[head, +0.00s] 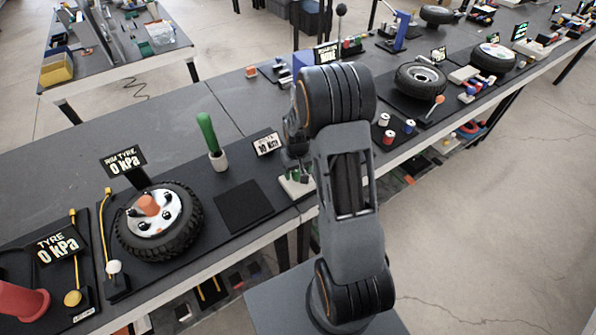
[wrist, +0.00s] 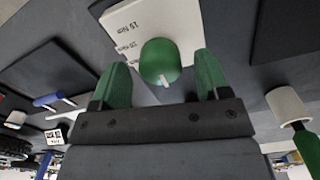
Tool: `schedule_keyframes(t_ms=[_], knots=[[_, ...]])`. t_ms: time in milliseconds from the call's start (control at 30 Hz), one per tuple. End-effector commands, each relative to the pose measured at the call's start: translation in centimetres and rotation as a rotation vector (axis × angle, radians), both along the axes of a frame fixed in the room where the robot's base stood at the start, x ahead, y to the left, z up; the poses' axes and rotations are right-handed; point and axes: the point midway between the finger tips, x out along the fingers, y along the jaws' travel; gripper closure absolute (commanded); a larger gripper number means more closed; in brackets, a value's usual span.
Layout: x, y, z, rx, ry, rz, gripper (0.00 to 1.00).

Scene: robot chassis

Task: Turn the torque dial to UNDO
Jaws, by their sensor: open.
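The torque dial (wrist: 160,60) is a round green knob with a short white pointer mark at its lower edge in the wrist view. It stands on a white plate (wrist: 190,18) with printed Nm labels; no UNDO label is readable. My gripper (wrist: 162,78) has two green fingers, open, one to each side of the dial, with visible gaps between them and the knob. I cannot tell how far above the dial they are. In the head view my gripper (head: 296,178) is low over the white base (head: 298,189), and my arm hides most of the dial area.
A green-handled tool (head: 207,130) stands in a white holder left of my arm; its holder also shows in the wrist view (wrist: 288,104). A small sign (head: 267,143) stands behind the dial. A wheel (head: 158,222) lies farther left. A dark pad (head: 243,205) is empty.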

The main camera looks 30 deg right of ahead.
Motion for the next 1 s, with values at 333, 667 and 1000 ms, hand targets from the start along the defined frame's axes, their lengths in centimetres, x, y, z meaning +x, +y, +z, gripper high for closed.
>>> schedule_keyframes(t_ms=[333, 667, 1000], knots=[[0.01, 0.02, -1.15, 0.0, -0.001, 0.001, 0.31], [0.01, 0.03, -1.13, 0.0, -0.001, 0.001, 0.47], [0.01, 0.03, -1.11, 0.0, -0.001, 0.001, 0.79]])
